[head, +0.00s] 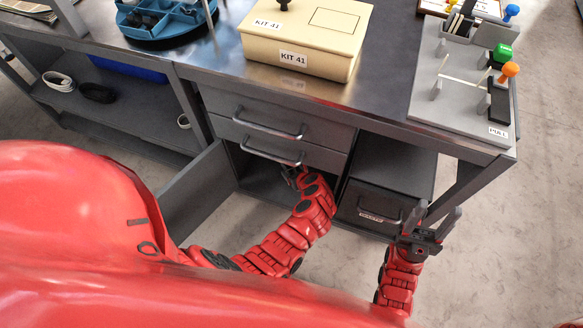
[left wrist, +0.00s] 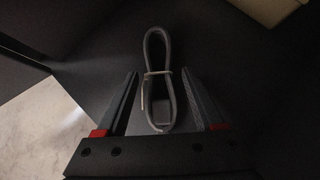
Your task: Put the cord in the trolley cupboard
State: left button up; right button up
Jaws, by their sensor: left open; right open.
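The grey cord (left wrist: 160,50) shows in the left wrist view, a looped bundle with a pale tie around it and a blocky end nearest me. It lies on a dark surface inside the trolley cupboard (head: 262,180), whose door (head: 198,195) stands open to the left. My left gripper (head: 291,172) reaches into the cupboard opening. Its fingers are open on either side of the cord, with gaps showing. The cord is hidden in the head view.
Two shut drawers (head: 270,128) sit above the cupboard. A lower drawer unit (head: 378,205) stands to its right. A cream box (head: 305,45) and a grey tool stand (head: 455,95) are on the bench top. White (head: 59,81) and black coils (head: 97,92) lie on the left shelf.

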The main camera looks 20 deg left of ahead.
pick_arm(q)
jog(key=p+v, duration=0.2)
jog(key=v, duration=0.7)
jog(key=shift+r, duration=0.15)
jog(key=shift+s, duration=0.1)
